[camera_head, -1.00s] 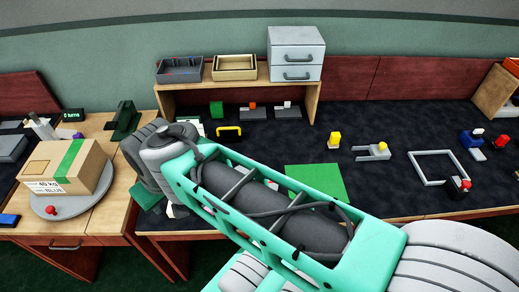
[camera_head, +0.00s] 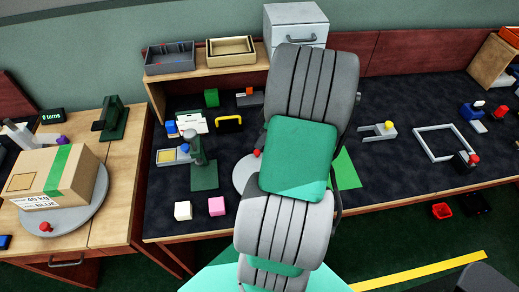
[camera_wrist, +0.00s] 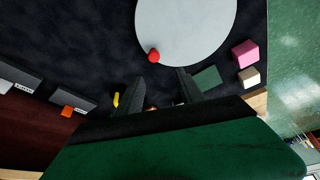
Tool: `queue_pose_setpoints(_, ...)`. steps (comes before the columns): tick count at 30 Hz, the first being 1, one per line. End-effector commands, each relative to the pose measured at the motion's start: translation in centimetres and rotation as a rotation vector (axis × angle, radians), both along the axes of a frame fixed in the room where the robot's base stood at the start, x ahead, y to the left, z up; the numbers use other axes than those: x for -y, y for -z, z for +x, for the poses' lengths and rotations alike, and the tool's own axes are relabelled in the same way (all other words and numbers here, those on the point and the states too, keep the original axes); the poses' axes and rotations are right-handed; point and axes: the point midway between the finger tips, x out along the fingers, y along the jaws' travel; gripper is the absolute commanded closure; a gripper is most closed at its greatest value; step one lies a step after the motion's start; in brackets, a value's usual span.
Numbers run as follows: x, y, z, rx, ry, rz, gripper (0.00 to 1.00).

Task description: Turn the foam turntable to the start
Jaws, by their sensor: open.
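A grey round turntable (camera_head: 243,172) with a red knob (camera_head: 257,153) lies on the dark desk, mostly hidden behind my arm. In the wrist view, the pale disc (camera_wrist: 190,25) and its red knob (camera_wrist: 153,56) show ahead of the fingers, the disc bare where visible. My gripper (camera_wrist: 157,90) is open and empty; the knob appears beyond the gap between its fingers, apart from them. My arm hides the gripper in the head view. A second grey turntable (camera_head: 92,205) with a red knob (camera_head: 45,227) carries a cardboard box (camera_head: 75,185) on the left table. Which one is foam I cannot tell.
A white cube (camera_head: 183,210), a pink cube (camera_head: 216,206) and a dark green stand (camera_head: 204,170) are left of the desk turntable. A small display (camera_head: 51,116) reads "0 turns". A shelf (camera_head: 200,82) with trays stands behind. A green mat (camera_head: 345,172) lies right.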

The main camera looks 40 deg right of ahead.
Motion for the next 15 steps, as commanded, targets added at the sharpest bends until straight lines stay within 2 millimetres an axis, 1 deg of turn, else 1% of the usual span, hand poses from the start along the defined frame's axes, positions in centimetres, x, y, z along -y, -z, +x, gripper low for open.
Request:
queue_pose_setpoints(1,1.1,0.9,-0.6,0.015,-0.008,0.005,0.55)
queue_pose_setpoints(4,1.6,1.8,-0.9,0.030,-0.029,0.005,0.55)
queue_pose_setpoints(7,1.2,3.0,-0.3,0.029,-0.033,0.007,0.55)
queue_pose_setpoints(12,0.4,6.1,0.7,0.028,-0.033,0.005,0.55)
queue_pose_setpoints(15,0.2,7.5,1.3,0.029,-0.032,0.003,0.55)
